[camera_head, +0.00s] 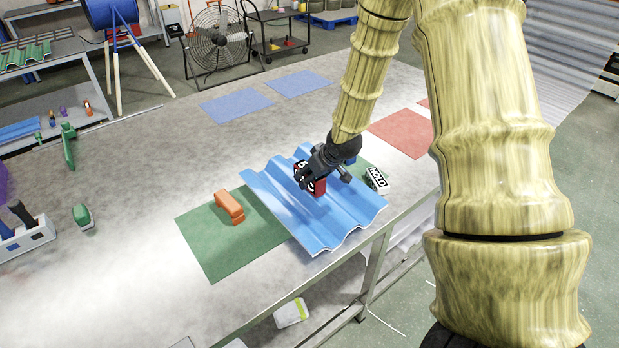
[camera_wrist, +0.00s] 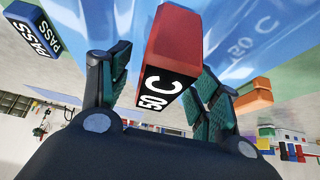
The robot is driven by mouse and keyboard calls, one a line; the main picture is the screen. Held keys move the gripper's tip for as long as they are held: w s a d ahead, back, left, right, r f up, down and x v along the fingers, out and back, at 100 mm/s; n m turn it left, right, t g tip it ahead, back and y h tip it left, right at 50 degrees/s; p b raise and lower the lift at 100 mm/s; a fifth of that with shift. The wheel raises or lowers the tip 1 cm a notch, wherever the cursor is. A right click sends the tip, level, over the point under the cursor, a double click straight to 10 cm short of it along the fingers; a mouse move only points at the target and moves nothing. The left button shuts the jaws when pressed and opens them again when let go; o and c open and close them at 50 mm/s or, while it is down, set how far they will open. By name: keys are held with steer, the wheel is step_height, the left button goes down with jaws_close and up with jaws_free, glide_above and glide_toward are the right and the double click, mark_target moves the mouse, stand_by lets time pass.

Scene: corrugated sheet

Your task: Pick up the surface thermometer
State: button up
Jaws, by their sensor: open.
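The surface thermometer is a red block (camera_head: 319,187) with a black face. It stands on the blue corrugated sheet (camera_head: 345,218) in the head view. In the wrist view the thermometer (camera_wrist: 176,42) shows its black end marked "50 C". My gripper (camera_head: 311,171) is at the thermometer from above and partly hides it in the head view. In the wrist view the open fingers of my gripper (camera_wrist: 164,72) stand on either side of the block. Whether a finger touches it, I cannot tell.
A block marked "HOLD" (camera_head: 377,179) lies right of the sheet; a block marked "PASS" (camera_wrist: 32,32) shows in the wrist view. An orange object (camera_head: 229,206) sits on the green mat (camera_head: 215,255) left of the sheet.

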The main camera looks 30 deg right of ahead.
steer(key=shift+x, duration=1.2)
steer(key=c, duration=1.3)
steer(key=shift+c, duration=0.5)
steer(key=shift+r, duration=0.15)
